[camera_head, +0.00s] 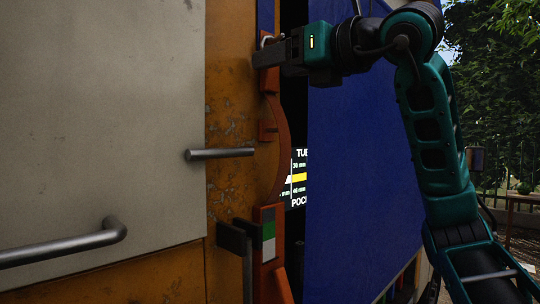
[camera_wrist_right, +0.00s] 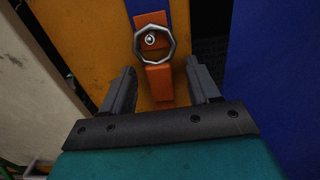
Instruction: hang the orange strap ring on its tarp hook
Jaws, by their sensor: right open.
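The strap ring (camera_wrist_right: 138,43) is a silver, many-sided metal ring on an orange strap end (camera_wrist_right: 159,82). In the right wrist view it appears around the small metal hook (camera_wrist_right: 150,39) on an orange plate (camera_wrist_right: 146,18); the hook's tip shows inside the ring. I cannot tell how deep the ring sits. My right gripper (camera_wrist_right: 158,92) is open, its two fingers apart on either side of the strap end, with no visible contact. In the head view my right gripper (camera_head: 284,52) is at the top of the orange strap (camera_head: 283,140), partly hiding the ring. My left gripper is out of view.
A blue tarp panel (camera_head: 360,190) stands right of a dark gap. Left are a rusty orange truck post (camera_head: 229,110), a pale panel (camera_head: 100,110), a grey bar (camera_head: 222,154) and a grey handle (camera_head: 65,246). A dark bracket (camera_head: 235,241) is below.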

